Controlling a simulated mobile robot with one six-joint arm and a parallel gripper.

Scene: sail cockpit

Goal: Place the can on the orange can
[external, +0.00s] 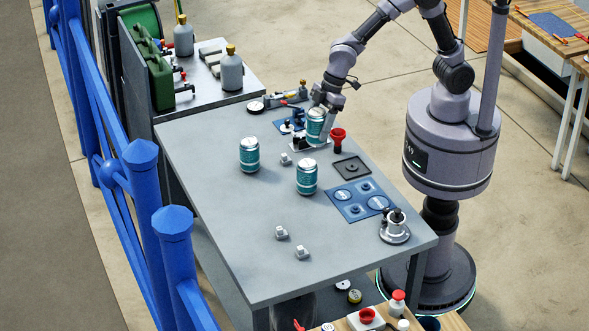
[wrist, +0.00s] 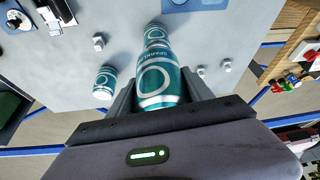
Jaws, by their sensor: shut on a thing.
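My gripper (external: 319,108) is shut on a teal-and-white can (external: 315,127), held upright above the back right part of the grey table. In the wrist view the held can (wrist: 162,84) sits between my two dark fingers. A second teal can (external: 306,178) stands on the table in front of it; it shows just beyond the held can in the wrist view (wrist: 155,35). A third teal can (external: 249,155) stands farther left, and also shows in the wrist view (wrist: 105,83). All three cans look teal; I see no orange one.
A red funnel-like part (external: 338,139) stands just right of the held can. A blue panel (external: 358,202) and a metal fitting (external: 395,228) lie at the table's right side. Small grey blocks (external: 281,233) dot the table. The left front is mostly clear. Blue railing (external: 145,200) runs along the left.

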